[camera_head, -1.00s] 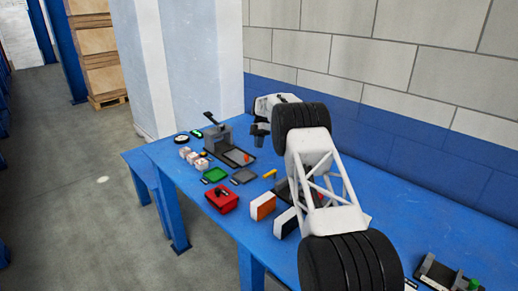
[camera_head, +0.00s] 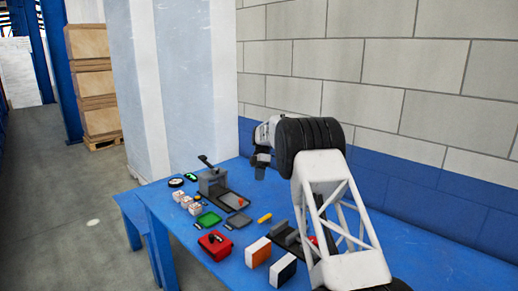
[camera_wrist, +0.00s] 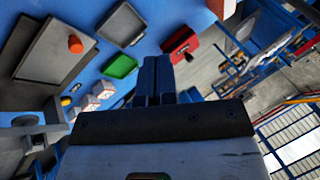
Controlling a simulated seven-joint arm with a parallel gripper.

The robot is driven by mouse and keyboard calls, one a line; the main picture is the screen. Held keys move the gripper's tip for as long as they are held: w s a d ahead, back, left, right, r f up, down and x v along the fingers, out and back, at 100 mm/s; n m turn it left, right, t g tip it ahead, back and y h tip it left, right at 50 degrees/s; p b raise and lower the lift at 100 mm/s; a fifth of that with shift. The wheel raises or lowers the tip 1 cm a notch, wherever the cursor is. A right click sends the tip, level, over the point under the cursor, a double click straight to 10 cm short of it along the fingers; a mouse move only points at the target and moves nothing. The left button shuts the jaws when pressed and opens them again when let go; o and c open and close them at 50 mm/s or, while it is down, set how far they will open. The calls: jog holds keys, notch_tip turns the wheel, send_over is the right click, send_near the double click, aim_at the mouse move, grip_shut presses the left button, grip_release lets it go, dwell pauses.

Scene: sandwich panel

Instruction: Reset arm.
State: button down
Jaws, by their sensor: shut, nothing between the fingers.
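My arm rises over the right side of the blue table (camera_head: 190,240) in the head view. My gripper (camera_head: 260,170) hangs above the table's back edge, near the wall and right of the grey press-like fixture (camera_head: 212,183). In the wrist view my gripper (camera_wrist: 155,68) shows its two dark blue fingers together, with nothing seen between them. The fingers are apart from the things on the table.
A green tray (camera_head: 208,219), a red box (camera_head: 215,245), an orange-and-white block (camera_head: 258,252) and a black-and-white block (camera_head: 283,270) stand on the table. A yellow piece (camera_head: 265,218) lies nearby. The wall (camera_head: 400,180) closes the back.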

jog(key=s+d+r+m+t, duration=0.1)
jog(key=s+d+r+m, duration=0.2)
jog(key=s+r, duration=0.4)
jog(key=s+d+r+m+t, duration=0.1)
jog(key=s+d+r+m, duration=0.2)
jog(key=s+r, duration=0.4)
jog(key=s+d+r+m+t, duration=0.1)
jog(key=s+d+r+m, duration=0.25)
jog(key=s, duration=0.55)
jog(key=s+d+r+m+t, duration=0.2)
jog(key=s+r, duration=0.2)
jog(key=s, duration=0.6)
jog(key=s+d+m+t, duration=0.1)
jog(key=s+d+m, duration=0.15)
jog(key=s, duration=0.85)
jog(key=s+d+m+t, duration=0.1)
jog(key=s+d+m, duration=0.15)
jog(key=s, duration=0.75)
jog(key=s+d+f+m+t, duration=0.1)
jog(key=s+f+m, duration=0.2)
jog(key=s, duration=0.6)
jog(key=s+f+m+t+h, duration=0.1)
jog(key=s+f+m, duration=0.2)
jog(key=s+f, duration=0.3)
jog(key=s, duration=0.4)
jog(key=shift+s+d, duration=0.15)
jog(key=shift+d, duration=0.25)
